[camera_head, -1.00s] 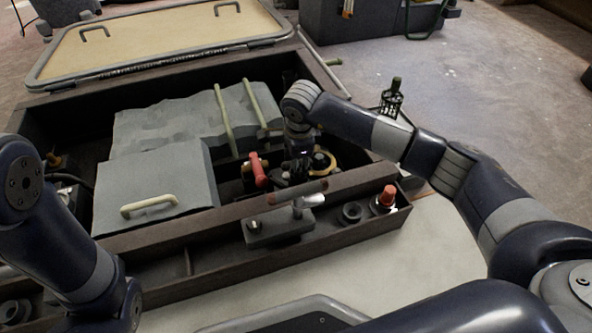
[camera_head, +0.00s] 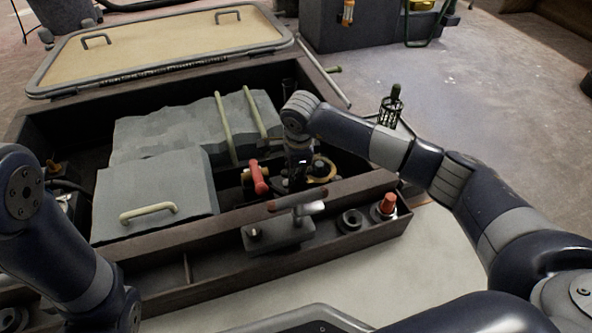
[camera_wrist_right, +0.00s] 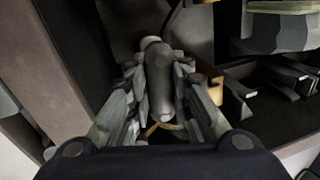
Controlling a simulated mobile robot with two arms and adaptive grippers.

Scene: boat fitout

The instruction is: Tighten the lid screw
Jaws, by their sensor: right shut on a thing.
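My right gripper (camera_head: 298,180) reaches down into the open bilge box, beside a red-handled valve (camera_head: 259,177) and a round brass-coloured ring (camera_head: 322,168). In the right wrist view, its fingers (camera_wrist_right: 160,85) are shut around a dark grey rounded bar (camera_wrist_right: 159,72) with a pale end, which looks like the handle of the lid screw. The screw's thread and the lid under it are hidden by the gripper. A little of a yellowish ring shows below the bar. My left arm is at the left edge; its gripper is out of view.
A front ledge holds a dark block with a handled tool (camera_head: 283,226), a black ring (camera_head: 350,220) and an orange-capped item (camera_head: 387,205). A black basket (camera_head: 391,108) stands behind my right arm.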

